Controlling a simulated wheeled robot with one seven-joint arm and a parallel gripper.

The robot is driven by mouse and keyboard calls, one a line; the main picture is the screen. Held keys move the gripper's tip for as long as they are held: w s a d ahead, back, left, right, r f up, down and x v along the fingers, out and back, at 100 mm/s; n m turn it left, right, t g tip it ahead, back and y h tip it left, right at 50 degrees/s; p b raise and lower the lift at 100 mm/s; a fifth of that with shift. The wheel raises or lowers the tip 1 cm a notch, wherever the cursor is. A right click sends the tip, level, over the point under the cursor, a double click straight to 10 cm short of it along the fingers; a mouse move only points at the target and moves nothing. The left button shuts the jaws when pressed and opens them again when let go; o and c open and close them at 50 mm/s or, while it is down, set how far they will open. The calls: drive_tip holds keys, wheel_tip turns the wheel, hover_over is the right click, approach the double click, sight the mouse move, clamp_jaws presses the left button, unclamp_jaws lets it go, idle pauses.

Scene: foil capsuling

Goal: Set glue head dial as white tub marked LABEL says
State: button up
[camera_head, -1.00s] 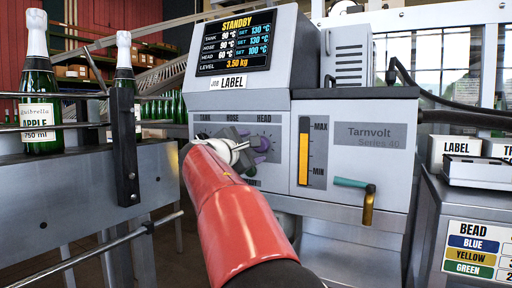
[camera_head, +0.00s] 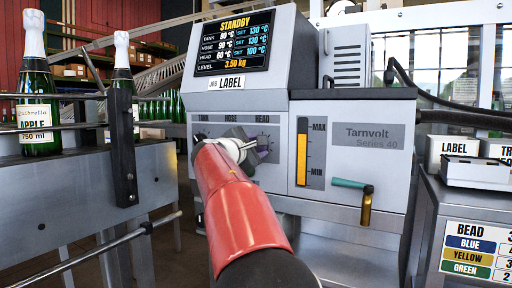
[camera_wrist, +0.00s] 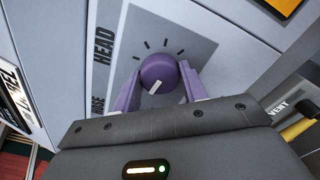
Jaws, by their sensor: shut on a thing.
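The purple head dial (camera_wrist: 158,73) sits under the word HEAD on the glue machine's panel, with tick marks around part of it. Its white pointer line shows in the wrist view, slanting toward the lower left. My gripper (camera_wrist: 158,84) is shut on the dial, one purple finger on each side. In the head view my gripper (camera_head: 248,147) covers most of the dial. The white tub marked LABEL (camera_head: 453,149) stands at the right on a grey cabinet. The display (camera_head: 235,43) reads STANDBY, with HEAD 60 °C, set 100 °C.
A card headed BEAD (camera_head: 480,250) lists blue, yellow and green; its right side is cut off. A second white tub (camera_head: 496,148) is partly out of view. A teal-handled valve (camera_head: 360,187) juts out right of the dials. Bottles (camera_head: 38,100) stand on the left conveyor.

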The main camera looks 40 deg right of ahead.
drive_tip(key=shift+f+m, duration=0.1)
drive_tip(key=shift+m, duration=0.2)
drive_tip(key=shift+m+b, duration=2.55)
drive_tip(key=shift+m, duration=1.05)
drive_tip(key=o, duration=1)
